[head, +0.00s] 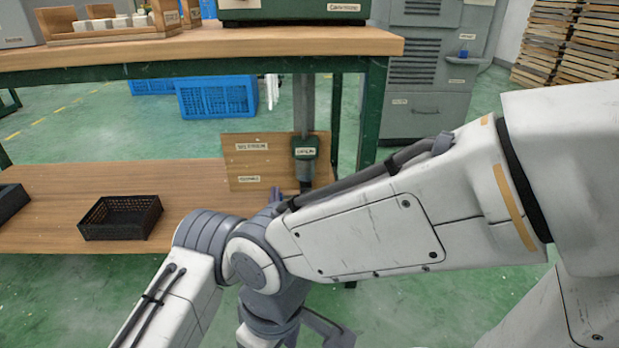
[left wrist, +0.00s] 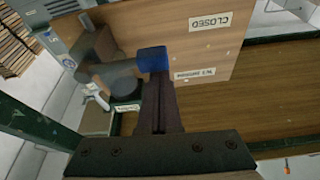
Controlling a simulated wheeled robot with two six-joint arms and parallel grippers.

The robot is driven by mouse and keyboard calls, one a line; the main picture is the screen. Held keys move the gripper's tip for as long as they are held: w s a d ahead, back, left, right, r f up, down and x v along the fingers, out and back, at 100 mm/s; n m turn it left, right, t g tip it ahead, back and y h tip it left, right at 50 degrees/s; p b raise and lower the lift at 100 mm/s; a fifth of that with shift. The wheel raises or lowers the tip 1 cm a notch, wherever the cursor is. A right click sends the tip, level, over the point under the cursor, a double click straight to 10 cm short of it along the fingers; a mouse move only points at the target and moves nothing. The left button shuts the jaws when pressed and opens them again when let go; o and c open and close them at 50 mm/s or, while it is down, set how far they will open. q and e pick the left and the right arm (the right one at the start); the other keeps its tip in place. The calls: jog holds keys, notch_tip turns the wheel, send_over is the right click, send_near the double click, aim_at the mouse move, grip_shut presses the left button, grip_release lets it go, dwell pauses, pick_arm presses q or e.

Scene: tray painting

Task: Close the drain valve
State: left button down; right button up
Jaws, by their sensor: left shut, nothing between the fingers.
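The drain valve (head: 305,152) is a dark green body on a vertical grey pipe, in front of a wooden board under the workbench. In the left wrist view its blue handle end (left wrist: 152,59) is just beyond my fingertips; I cannot tell whether they touch. A dark lever and round body show to its left. My left gripper (left wrist: 158,108) is shut and empty. In the head view only its grey fingertips (head: 276,195) show below the valve; my arm hides the rest. My right gripper is not in view.
The workbench (head: 210,48) overhangs the valve, with a green leg (head: 370,115) at right. A black basket (head: 120,218) sits on the lower shelf (head: 60,230). Blue crates (head: 217,97) and grey cabinets (head: 430,75) stand behind. My arm fills the right foreground.

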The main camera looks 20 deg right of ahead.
pick_arm(q)
jog(key=shift+a+f, duration=0.1)
jog(key=shift+f, duration=0.35)
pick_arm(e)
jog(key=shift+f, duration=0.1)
